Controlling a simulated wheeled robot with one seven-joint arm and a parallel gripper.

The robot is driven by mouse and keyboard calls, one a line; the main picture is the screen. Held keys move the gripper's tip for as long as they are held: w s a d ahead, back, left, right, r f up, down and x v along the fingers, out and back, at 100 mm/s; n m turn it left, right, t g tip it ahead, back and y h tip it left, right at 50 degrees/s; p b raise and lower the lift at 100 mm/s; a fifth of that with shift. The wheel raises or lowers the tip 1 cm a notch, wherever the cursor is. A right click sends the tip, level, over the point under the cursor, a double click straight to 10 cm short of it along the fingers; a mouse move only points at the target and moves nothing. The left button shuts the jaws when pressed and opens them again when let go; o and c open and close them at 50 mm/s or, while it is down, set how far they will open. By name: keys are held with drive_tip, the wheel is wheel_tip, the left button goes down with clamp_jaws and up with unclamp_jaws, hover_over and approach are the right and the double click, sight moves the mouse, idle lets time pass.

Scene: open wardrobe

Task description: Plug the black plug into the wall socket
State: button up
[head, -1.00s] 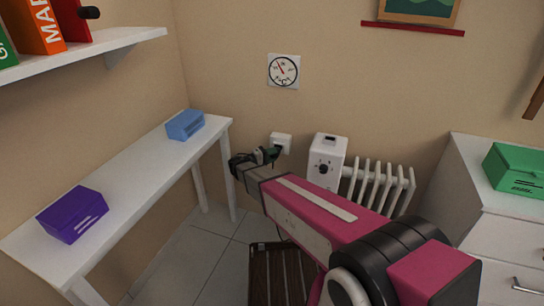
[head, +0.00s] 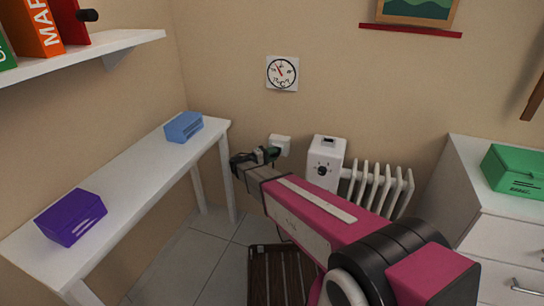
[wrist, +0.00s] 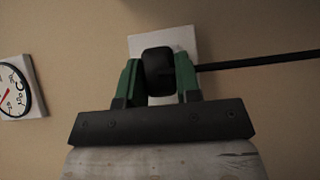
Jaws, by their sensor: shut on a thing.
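The wall socket (head: 280,143) is a white plate low on the back wall, left of the heater. In the wrist view the socket (wrist: 183,38) shows directly behind the black plug (wrist: 158,72). My gripper (wrist: 159,80) has green fingers shut on the plug, one on each side. In the head view my gripper (head: 267,154) is right at the socket, and the plug is mostly hidden. A black cable leaves the plug to the right in the wrist view. The plug's front is hidden, so I cannot tell whether its pins are in the socket.
A white heater (head: 325,162) stands right of my gripper. A white table (head: 140,185) on the left bears a blue box (head: 184,127) and a purple box (head: 71,217). A dial thermometer (head: 282,73) hangs above the socket. A brown slatted thing (head: 275,275) is on the floor.

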drive_tip(key=shift+w, duration=0.2)
drive_tip(key=o, duration=1.1)
drive_tip(key=v, duration=1)
drive_tip(key=shift+s+a, duration=0.3)
drive_tip(key=shift+s, duration=0.1)
